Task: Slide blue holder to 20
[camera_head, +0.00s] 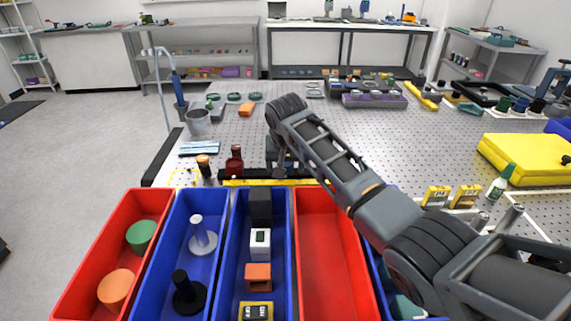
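My arm reaches from the lower right to the front edge of the perforated table. My gripper (279,168) points down there, close above or at a dark rail with a yellow strip (245,182). The fingers are small and dark, and I cannot tell whether they are open or shut. I cannot make out a blue holder for certain; the arm and gripper hide part of the rail. No number 20 is legible on the strip. A dark red piece (235,160) stands just left of the gripper, apart from it.
Red (305,225) and blue (226,270) bins line the near edge, several holding blocks and pegs. An orange-topped dark piece (204,166) and a grey cup (198,122) stand to the left. A yellow case (520,155) lies right. The table's middle right is mostly clear.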

